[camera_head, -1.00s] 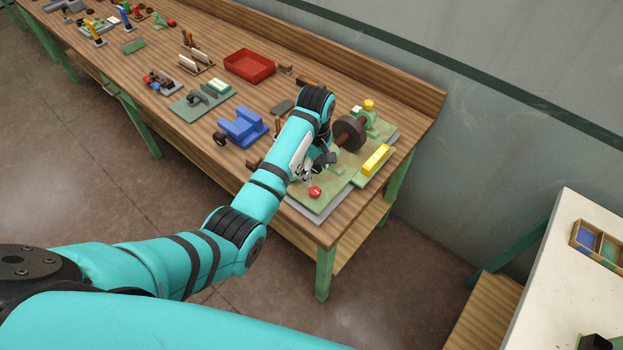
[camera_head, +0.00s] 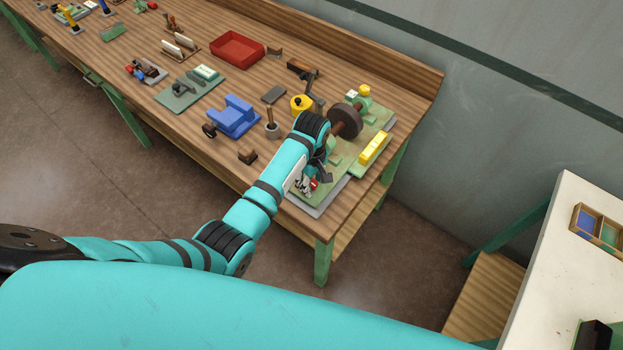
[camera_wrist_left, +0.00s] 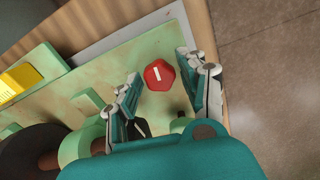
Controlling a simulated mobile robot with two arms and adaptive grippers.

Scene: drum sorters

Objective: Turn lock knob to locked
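The lock knob (camera_wrist_left: 159,75) is a red, many-sided knob with a white bar mark, on a green plate (camera_wrist_left: 92,72). In the head view the knob (camera_head: 314,184) is partly hidden by my left gripper (camera_head: 306,186). In the left wrist view my left gripper (camera_wrist_left: 158,68) is open, one finger to either side of the knob, with gaps between. I cannot tell whether the fingertips are level with the knob or above it. The white mark stands roughly upright in the wrist view. My right gripper is not in view.
On the plate stand a yellow block (camera_head: 374,148) and a dark drum (camera_head: 346,121) on a shaft. A yellow-topped can (camera_head: 300,103), a blue vise-like block (camera_head: 233,117) and a red tray (camera_head: 237,48) are on the workbench (camera_head: 200,143). The bench's front edge is near the knob.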

